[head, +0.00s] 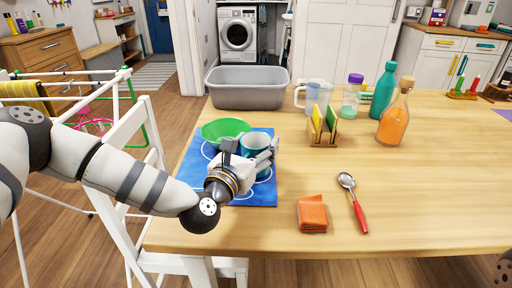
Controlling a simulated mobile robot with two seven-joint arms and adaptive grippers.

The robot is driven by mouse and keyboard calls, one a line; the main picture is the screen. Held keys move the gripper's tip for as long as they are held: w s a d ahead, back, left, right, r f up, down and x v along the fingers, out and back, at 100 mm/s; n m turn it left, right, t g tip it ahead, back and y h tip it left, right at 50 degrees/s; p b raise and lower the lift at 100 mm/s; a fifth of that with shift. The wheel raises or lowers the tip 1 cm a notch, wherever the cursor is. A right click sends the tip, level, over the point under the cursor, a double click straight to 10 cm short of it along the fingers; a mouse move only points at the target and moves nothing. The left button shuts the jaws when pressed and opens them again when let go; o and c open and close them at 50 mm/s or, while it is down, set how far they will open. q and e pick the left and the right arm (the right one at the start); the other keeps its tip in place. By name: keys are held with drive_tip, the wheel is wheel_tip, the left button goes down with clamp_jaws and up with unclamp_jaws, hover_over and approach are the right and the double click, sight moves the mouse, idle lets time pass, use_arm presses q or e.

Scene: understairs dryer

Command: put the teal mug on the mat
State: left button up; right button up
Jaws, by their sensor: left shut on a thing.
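The teal mug (255,144) is at the blue mat (266,192) on the left part of the wooden table. My left gripper (263,154) is shut on the mug, and its fingers cover part of it. The mug looks upright and over the mat; I cannot tell whether its base touches the mat. A green bowl (222,128) sits on the mat just left of the mug. My right gripper is not in view.
A grey tub (248,90) stands behind the mat. A napkin holder (323,130), orange cloth (312,213) and red-handled spoon (354,202) lie to the right. Bottles (394,118) stand farther back. A white chair (125,185) is at the table's left edge.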

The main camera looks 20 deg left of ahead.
use_arm(q)
drive_tip(key=shift+f, duration=0.2)
drive_tip(key=shift+f, duration=0.2)
drive_tip(key=o, duration=1.4)
drive_tip(key=shift+c, duration=0.2)
drive_tip(key=shift+r, duration=0.2)
drive_tip(key=shift+s, duration=0.35)
drive_tip(key=s, duration=0.3)
drive_tip(key=s+a, duration=0.1)
drive_tip(key=s, duration=0.7)
drive_tip(key=shift+s+a, duration=0.15)
drive_tip(key=shift+s, duration=0.05)
